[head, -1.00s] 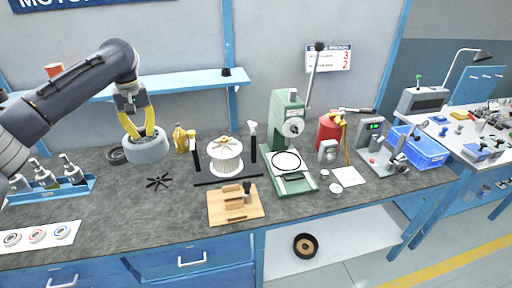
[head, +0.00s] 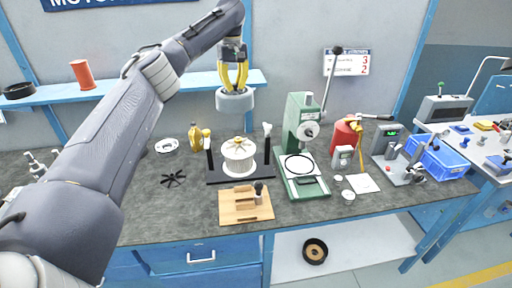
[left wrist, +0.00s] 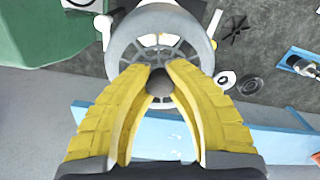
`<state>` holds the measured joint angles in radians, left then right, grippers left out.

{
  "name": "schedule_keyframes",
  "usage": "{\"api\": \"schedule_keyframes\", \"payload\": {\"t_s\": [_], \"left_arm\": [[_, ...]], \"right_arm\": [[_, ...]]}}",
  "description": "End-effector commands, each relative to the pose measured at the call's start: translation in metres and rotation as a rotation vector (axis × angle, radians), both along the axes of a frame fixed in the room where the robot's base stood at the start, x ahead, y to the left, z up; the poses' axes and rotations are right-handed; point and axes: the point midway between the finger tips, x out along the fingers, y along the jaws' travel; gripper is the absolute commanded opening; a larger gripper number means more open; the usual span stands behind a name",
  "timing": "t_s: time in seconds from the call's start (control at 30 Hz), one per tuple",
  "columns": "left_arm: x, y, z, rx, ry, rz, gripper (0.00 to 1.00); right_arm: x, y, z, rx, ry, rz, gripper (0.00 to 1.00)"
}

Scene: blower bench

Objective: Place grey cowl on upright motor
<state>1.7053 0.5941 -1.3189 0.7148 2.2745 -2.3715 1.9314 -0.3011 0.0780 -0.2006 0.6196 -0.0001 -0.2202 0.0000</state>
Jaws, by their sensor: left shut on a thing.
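My left gripper (head: 234,84) has yellow fingers shut on the grey cowl (head: 235,102). It holds the cowl in the air, roughly level, clear of the bench. The upright motor (head: 238,160), a white ribbed cylinder with a brass-coloured top, stands below it in the head view, between two black posts. The cowl and motor are apart. In the left wrist view the yellow fingers (left wrist: 160,72) grip the cowl's top centre, and the cowl's round rim (left wrist: 118,40) surrounds open spokes with pale parts visible through them. My right gripper is not in view.
A black fan (head: 174,179) and a white ring (head: 167,145) lie left of the motor. A wooden block (head: 245,207) is in front, and a green press (head: 302,135) rises at the right. The blue shelf (head: 185,83) is behind.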

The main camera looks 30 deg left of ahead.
Motion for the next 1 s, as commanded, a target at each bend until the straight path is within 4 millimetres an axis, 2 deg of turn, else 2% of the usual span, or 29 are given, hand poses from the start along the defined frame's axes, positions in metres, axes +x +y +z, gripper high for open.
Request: {"api": "schedule_keyframes", "payload": {"t_s": [0.17, 0.5, 0.7, 0.83, 1.0], "left_arm": [[-0.001, 0.004, -0.020, -0.002, 0.005, 0.011, 0.00], [-0.001, 0.004, -0.096, 0.000, 0.005, 0.009, 0.00], [-0.001, 0.003, -0.133, 0.000, 0.003, 0.010, 0.00], [-0.001, 0.003, -0.147, -0.001, 0.002, 0.009, 0.00], [0.000, 0.003, -0.155, -0.001, 0.001, 0.010, 0.00]], "right_arm": [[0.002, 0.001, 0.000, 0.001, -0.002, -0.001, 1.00], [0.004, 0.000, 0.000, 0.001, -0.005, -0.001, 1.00], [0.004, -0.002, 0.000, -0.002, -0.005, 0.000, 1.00], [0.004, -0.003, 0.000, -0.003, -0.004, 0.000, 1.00], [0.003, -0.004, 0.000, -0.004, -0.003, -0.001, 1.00]]}}
